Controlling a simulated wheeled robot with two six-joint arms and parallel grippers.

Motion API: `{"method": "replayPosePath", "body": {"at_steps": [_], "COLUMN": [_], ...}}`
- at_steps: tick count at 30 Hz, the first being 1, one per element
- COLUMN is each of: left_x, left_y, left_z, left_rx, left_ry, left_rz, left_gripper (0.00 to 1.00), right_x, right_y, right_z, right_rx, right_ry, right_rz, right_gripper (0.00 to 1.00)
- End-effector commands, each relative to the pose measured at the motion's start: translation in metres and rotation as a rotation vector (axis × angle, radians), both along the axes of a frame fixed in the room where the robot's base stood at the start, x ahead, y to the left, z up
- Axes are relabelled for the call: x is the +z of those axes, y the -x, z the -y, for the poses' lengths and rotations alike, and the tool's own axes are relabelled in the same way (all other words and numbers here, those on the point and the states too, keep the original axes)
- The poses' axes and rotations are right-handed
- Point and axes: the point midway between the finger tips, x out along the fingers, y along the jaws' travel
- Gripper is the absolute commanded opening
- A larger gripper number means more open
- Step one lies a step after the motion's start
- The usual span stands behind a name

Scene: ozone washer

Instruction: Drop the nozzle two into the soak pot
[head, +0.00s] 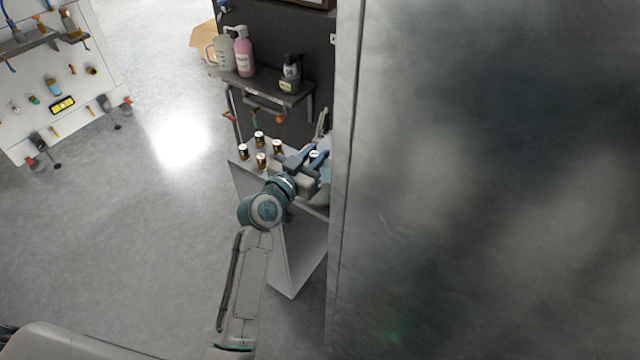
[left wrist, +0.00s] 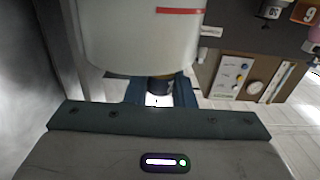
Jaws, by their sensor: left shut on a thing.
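My left gripper (head: 308,157) is over the right end of the small table, close to the large grey panel. It is shut on a small dark nozzle with a pale top (head: 314,155). In the left wrist view the fingers (left wrist: 158,92) stand on both sides of the dark nozzle (left wrist: 158,86); its number is not readable. A white round vessel with a red stripe (left wrist: 140,40), apparently the soak pot, fills the top middle of that view and partly covers the fingers. In the head view the gripper and panel mostly hide that spot. My right gripper is not in view.
Several similar dark nozzles (head: 261,160) stand on the table left of the gripper. A shelf (head: 262,84) behind holds a pink bottle (head: 244,55), a jug (head: 224,52) and a dark bottle (head: 290,75). The grey panel (head: 480,180) blocks the right. Open floor lies left.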

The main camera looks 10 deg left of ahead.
Motion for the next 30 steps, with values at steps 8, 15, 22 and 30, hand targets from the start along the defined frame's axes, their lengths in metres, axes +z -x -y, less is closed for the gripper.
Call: {"method": "replayPosePath", "body": {"at_steps": [8, 15, 22, 30], "left_x": [0.000, 0.000, -0.001, -0.003], "left_y": [0.000, 0.000, 0.009, 0.058], "left_z": [0.000, 0.000, -0.004, -0.024], "left_rx": [0.000, 0.000, 0.001, 0.000], "left_ry": [0.000, 0.000, -0.001, -0.004], "left_rz": [0.000, 0.000, 0.000, -0.002], "left_gripper": [0.36, 0.47, 0.47, 0.47], "right_x": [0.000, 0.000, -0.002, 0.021], "right_y": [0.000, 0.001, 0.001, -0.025], "right_z": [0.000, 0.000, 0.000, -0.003], "right_rx": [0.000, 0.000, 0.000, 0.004], "right_ry": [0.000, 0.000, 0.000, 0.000], "right_rz": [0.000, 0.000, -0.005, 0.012], "right_gripper": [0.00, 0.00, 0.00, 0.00]}}
